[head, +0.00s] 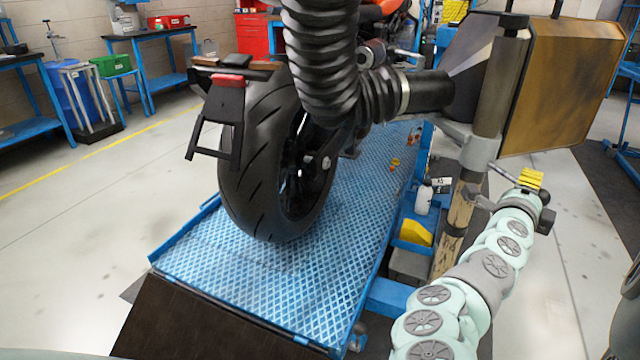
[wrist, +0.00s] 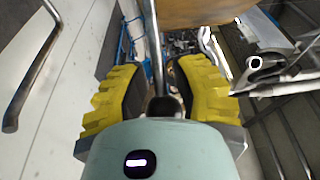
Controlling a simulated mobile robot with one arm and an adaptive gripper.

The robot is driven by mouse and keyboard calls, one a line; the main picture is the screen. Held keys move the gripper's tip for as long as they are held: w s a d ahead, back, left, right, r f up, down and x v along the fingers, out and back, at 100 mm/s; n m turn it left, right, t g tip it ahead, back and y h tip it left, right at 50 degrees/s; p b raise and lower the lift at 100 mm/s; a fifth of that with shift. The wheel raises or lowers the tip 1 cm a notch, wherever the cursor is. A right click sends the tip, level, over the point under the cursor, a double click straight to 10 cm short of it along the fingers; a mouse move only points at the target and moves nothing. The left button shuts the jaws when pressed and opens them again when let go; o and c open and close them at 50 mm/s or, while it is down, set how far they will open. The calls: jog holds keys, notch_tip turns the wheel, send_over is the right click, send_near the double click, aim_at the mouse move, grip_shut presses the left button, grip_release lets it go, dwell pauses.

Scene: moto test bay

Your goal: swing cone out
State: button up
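The cone (head: 482,48) is a dark metal funnel at upper right in the head view. Its narrow end meets the black corrugated hose (head: 325,60), and its wide end meets a brown box-like hood (head: 570,85). A grey upright post (head: 497,95) stands in front of it. A thin metal handle rod (head: 502,174) sticks out below the hood towards my gripper (head: 530,180). In the wrist view, the rod (wrist: 154,50) runs between the yellow finger pads of my gripper (wrist: 158,95). The pads stand apart, with gaps beside the rod. Whether the rod touches anything is unclear.
A motorcycle with a black rear tyre (head: 265,150) stands on a blue lift platform (head: 300,285), left of my arm. A white bottle (head: 424,197) and a yellow block (head: 415,233) sit beside the lift. Grey floor (head: 560,270) is open to the right.

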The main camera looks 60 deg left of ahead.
jog(key=shift+o, duration=1.1)
jog(key=shift+a, duration=0.1)
jog(key=shift+s, duration=0.1)
jog(key=v, duration=1.2)
